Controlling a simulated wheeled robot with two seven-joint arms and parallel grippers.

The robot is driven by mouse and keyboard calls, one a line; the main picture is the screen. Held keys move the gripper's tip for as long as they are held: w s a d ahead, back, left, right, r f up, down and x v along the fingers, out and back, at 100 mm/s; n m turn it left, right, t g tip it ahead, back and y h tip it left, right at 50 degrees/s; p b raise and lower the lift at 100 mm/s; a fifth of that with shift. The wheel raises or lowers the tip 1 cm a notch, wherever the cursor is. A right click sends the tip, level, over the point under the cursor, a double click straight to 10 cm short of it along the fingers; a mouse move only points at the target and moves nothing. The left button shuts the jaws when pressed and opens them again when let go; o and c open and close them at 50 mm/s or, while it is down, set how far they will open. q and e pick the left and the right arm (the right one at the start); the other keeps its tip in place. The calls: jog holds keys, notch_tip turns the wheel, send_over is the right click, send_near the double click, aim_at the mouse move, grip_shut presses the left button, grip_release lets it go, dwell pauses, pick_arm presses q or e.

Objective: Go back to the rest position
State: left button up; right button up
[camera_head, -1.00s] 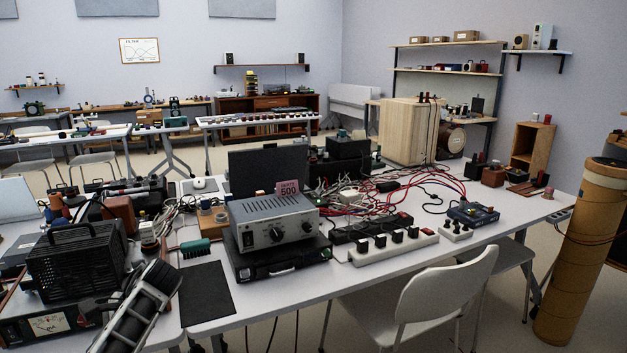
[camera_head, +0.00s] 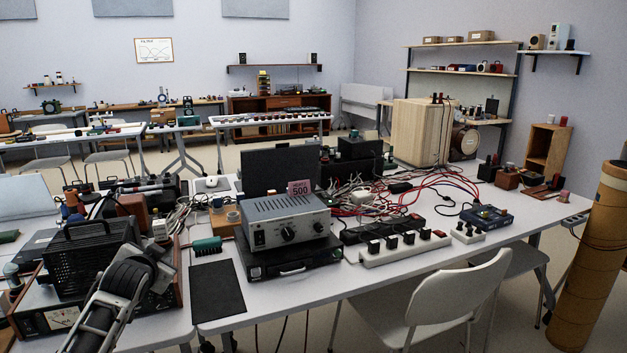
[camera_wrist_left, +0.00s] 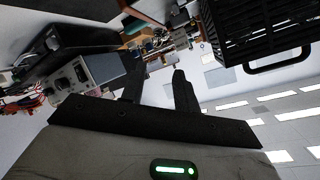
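My left arm reaches in from the bottom left in the head view, in front of a black ribbed box (camera_head: 93,257). Its fingertips cannot be made out there. In the left wrist view my left gripper (camera_wrist_left: 157,82) shows two dark fingers standing apart with nothing between them. It is open and empty. The black ribbed box also shows in the wrist view (camera_wrist_left: 262,28), at the upper right and apart from the fingers. My right gripper is in neither view.
A grey amplifier (camera_head: 286,221) sits on a black unit on the white table (camera_head: 300,312), with a dark mat (camera_head: 217,290) beside it. A power strip (camera_head: 404,246) and red cables lie to the right. A white chair (camera_head: 455,300) and brown tube (camera_head: 590,255) stand in front.

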pick_arm(q)
notch_tip(320, 180, up, 4)
jog(key=w+d+n+t+h, duration=0.2)
jog(key=d+t, duration=0.1)
jog(key=s+d+f+m+g+h, duration=0.1)
jog(key=s+d+f+h, duration=0.1)
jog(key=s+d+f, duration=0.45)
jog(key=s+d+f+g+h, duration=0.1)
jog(key=s+d+f, duration=0.3)
jog(key=s+f, duration=0.5)
jog(key=s+d+f+g, duration=0.1)
jog(key=s+d+f, duration=0.1)
jog(key=s, duration=0.5)
jog(key=s+d+f+g+h, duration=0.1)
jog(key=s+d+f, duration=0.2)
jog(key=s, duration=0.5)
jog(key=s+d+f+g+h, duration=0.1)
jog(key=s+d+f, duration=0.1)
jog(key=s+d, duration=0.2)
jog(key=s, duration=0.3)
jog(key=shift+s+d+f+n, duration=0.25)
jog(key=shift+s+d+n, duration=0.05)
jog(key=shift+d, duration=0.1)
jog(key=shift+a, duration=0.1)
